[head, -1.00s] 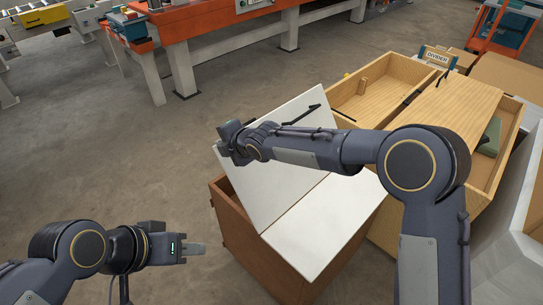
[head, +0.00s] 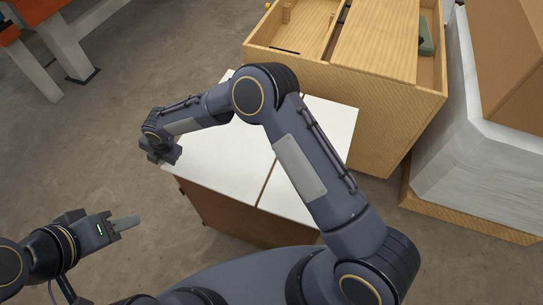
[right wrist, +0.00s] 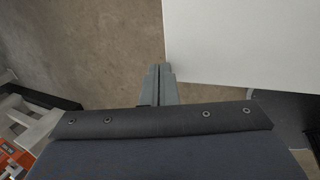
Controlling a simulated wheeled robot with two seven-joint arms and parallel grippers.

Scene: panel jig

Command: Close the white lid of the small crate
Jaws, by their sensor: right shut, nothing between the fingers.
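The small brown crate (head: 235,217) stands in the middle of the head view. Its white lid (head: 222,160) lies about flat over the left part of the top, level with the white right-hand top panel (head: 325,125). A thin dark seam runs between them. Whether the lid is fully seated cannot be told. My right gripper (head: 165,155) is shut and empty at the lid's left edge. In the right wrist view its fingers (right wrist: 160,75) are beside the corner of a white panel (right wrist: 245,42); contact is unclear. My left gripper (head: 126,222) hangs left of the crate, apart from it.
A wooden box with compartments (head: 390,110) stands close behind the crate. A grey-white bin (head: 455,150) and cardboard (head: 515,60) are at the right. The floor (head: 130,110) left of the crate is clear.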

